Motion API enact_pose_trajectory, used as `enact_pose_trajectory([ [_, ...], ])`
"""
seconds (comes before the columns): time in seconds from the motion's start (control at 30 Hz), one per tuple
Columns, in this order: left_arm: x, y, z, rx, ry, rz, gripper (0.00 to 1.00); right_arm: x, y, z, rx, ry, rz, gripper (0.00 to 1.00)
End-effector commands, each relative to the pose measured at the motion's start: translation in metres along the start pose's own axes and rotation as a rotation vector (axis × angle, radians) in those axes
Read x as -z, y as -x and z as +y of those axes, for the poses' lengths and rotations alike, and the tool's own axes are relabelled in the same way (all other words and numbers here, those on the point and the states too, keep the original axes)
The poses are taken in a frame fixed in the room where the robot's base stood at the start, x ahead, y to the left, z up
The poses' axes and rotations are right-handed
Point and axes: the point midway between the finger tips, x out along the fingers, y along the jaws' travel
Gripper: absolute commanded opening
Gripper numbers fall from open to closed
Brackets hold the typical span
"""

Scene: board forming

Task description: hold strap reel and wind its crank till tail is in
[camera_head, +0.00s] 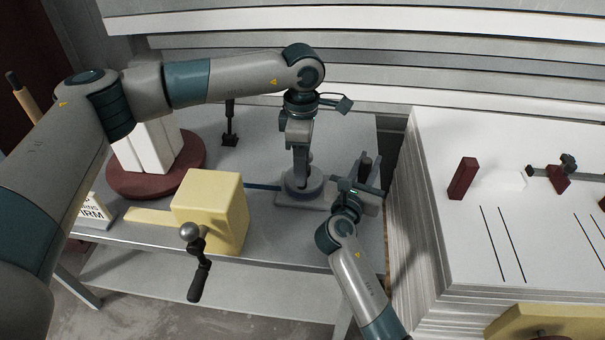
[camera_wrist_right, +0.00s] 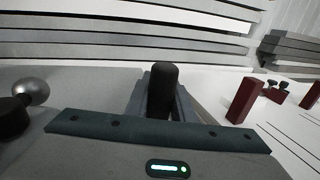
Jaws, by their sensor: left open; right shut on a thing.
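My right gripper (camera_head: 367,175) is right of the drum, shut on a dark upright grip (camera_wrist_right: 163,88). How that grip joins the reel is hidden. A silver ball (camera_wrist_right: 32,92) and a black part (camera_wrist_right: 12,116) show left in the right wrist view.
The yellow block (camera_head: 222,210) stands at the table's front, a ball-ended crank with a black handle (camera_head: 198,284) before it. White blocks stand on a dark red round base (camera_head: 190,168) at left. A tall sheet stack (camera_head: 430,225) with a red block (camera_head: 462,178) bounds the right side.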

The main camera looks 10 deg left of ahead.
Motion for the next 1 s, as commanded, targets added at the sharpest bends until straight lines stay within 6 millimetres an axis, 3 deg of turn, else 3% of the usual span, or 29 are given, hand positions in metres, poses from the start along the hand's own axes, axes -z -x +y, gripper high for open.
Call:
enact_pose_trajectory([
  [0.5, 0.0, -0.011, 0.0, 0.0, 0.0, 0.001, 0.42, 0.003, 0.001, 0.0, 0.0, 0.002, 0.005, 0.0],
  [0.7, 0.0, -0.01, 0.0, 0.0, 0.0, 0.001, 0.0, 0.003, 0.001, 0.0, 0.0, 0.002, 0.005, 0.0],
  [1.0, 0.01, -0.01, 0.001, -0.001, 0.001, 0.001, 0.0, 0.003, 0.0, -0.001, 0.001, 0.002, 0.005, 0.0],
])
